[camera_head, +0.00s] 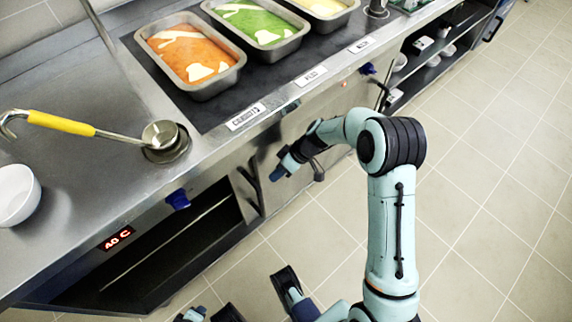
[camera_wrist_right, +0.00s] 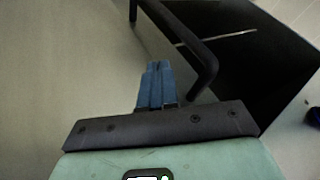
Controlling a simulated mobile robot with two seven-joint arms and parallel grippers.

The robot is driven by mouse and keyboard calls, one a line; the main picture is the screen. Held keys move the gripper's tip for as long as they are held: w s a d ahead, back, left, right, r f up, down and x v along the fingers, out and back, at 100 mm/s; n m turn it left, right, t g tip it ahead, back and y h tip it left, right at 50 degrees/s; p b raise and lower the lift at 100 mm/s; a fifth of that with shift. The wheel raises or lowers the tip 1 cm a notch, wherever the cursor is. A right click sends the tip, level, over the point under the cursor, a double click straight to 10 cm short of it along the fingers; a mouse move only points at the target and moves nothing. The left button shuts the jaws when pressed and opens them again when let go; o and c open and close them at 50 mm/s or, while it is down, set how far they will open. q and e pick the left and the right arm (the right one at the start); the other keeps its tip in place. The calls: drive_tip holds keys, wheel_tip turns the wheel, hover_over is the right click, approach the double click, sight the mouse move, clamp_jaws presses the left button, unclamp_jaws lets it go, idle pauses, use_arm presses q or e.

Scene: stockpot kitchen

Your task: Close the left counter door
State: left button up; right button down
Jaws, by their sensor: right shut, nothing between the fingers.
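The left counter door (camera_head: 274,195) is a grey metal panel below the counter. It stands open, with a dark opening (camera_head: 150,255) uncovered to its left. A black bar handle (camera_head: 249,190) is at the edge beside the opening. In the right wrist view the handle (camera_wrist_right: 203,60) curves past the right side of the fingers. My right gripper (camera_head: 278,173) is shut and empty, just right of the handle in the head view. Its blue fingers (camera_wrist_right: 157,72) are together beside the bar, not around it; contact cannot be told.
A ladle (camera_head: 75,125) with a yellow handle and a white bowl (camera_head: 16,194) are on the counter. Pans of orange (camera_head: 190,58) and green (camera_head: 258,22) food sit behind. Another dark handle (camera_head: 318,170) is to the right. Tiled floor (camera_head: 490,200) is clear at right.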

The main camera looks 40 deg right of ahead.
use_arm(q)
drive_tip(key=shift+s+f, duration=0.25)
drive_tip(key=shift+s, duration=0.05)
use_arm(e)
drive_tip(key=shift+s+a, duration=0.25)
drive_tip(key=shift+a, duration=0.7)
drive_tip(key=shift+s+a, duration=0.25)
drive_tip(key=shift+a, duration=0.7)
